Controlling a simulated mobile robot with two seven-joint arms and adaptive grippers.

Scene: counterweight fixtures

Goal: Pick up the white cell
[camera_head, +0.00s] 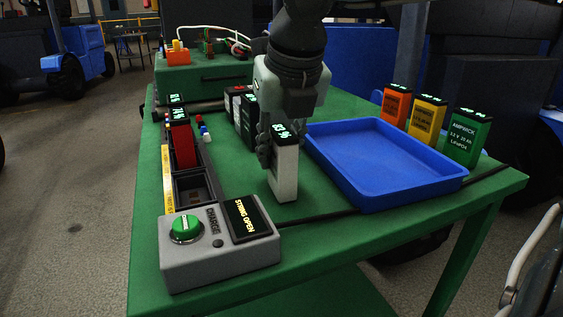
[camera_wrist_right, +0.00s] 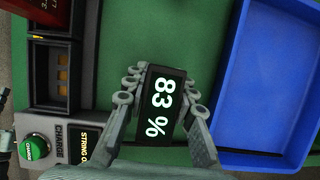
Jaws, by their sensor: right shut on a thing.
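The white cell (camera_head: 285,175) is upright on or just above the green table, between the charger rack and the blue tray. Its dark top reads 83 %, which also shows in the right wrist view, where I see the cell's top (camera_wrist_right: 160,105). My right gripper (camera_head: 277,143) comes from above and is shut on the upper part of the cell, a finger on each side. I cannot tell whether the cell's base touches the table. My left gripper is not in view.
The charger rack (camera_head: 166,180) at left holds a red cell (camera_head: 182,146) and has an empty bay (camera_head: 192,190). The charge box (camera_head: 215,262) reads STRING OPEN. The empty blue tray (camera_head: 385,190) is right. Orange (camera_head: 396,105), yellow (camera_head: 427,119) and green (camera_head: 466,138) packs stand behind it.

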